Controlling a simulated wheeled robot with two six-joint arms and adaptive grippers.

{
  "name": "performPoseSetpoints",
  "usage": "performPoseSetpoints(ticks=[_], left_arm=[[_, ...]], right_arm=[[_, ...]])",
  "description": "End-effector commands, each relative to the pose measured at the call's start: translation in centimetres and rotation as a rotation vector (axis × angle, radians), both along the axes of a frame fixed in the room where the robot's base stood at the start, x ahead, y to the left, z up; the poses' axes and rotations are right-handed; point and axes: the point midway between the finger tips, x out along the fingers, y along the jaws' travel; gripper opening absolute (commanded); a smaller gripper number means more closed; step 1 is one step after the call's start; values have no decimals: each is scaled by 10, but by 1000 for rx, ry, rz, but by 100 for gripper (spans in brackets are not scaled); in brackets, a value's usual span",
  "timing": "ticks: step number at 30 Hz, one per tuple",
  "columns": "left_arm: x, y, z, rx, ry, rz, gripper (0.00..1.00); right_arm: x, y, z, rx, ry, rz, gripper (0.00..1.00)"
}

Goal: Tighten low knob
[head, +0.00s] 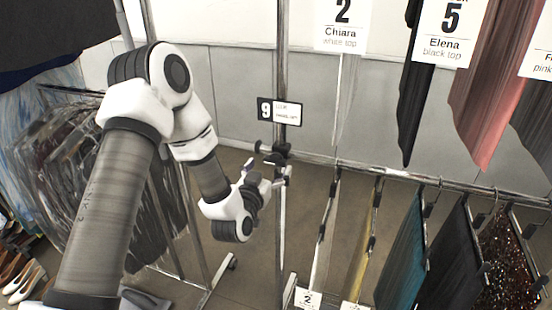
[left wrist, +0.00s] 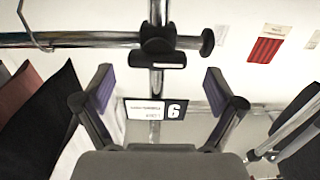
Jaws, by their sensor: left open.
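A black clamp (head: 277,153) sits on an upright chrome post, where a horizontal rail meets it. A small black knob (head: 258,146) sticks out to its left. In the left wrist view, which is upside down, the clamp (left wrist: 158,45) shows with a round black knob (left wrist: 207,42) on its right side. My left gripper (head: 267,171) is beside the post, just below and in front of the clamp. Its purple-padded fingers (left wrist: 158,90) are spread wide with nothing between them; the clamp and knob lie beyond the tips. My right gripper is out of sight.
A black number 9 sign (head: 279,111) is on the post above the clamp. The rail (head: 400,177) runs right with hangers and garments, including a teal one (head: 401,255). A rack of dark clothes (head: 85,175) stands left.

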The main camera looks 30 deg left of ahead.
Motion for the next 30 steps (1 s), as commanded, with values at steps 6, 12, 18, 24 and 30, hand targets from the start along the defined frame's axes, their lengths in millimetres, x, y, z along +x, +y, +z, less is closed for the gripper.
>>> performPoseSetpoints(ticks=[6, 12, 18, 24, 30], left_arm=[[33, 8, 2, 0, 0, -1, 94], [37, 9, -1, 0, 2, -1, 94], [37, 8, -1, 0, 2, -2, 51], [37, 8, 0, 0, 1, -2, 33], [37, 8, 0, 17, 5, -2, 33]], right_arm=[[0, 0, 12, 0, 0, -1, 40], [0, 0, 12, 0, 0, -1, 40], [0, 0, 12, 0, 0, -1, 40], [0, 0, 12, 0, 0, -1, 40], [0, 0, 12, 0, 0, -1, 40]])
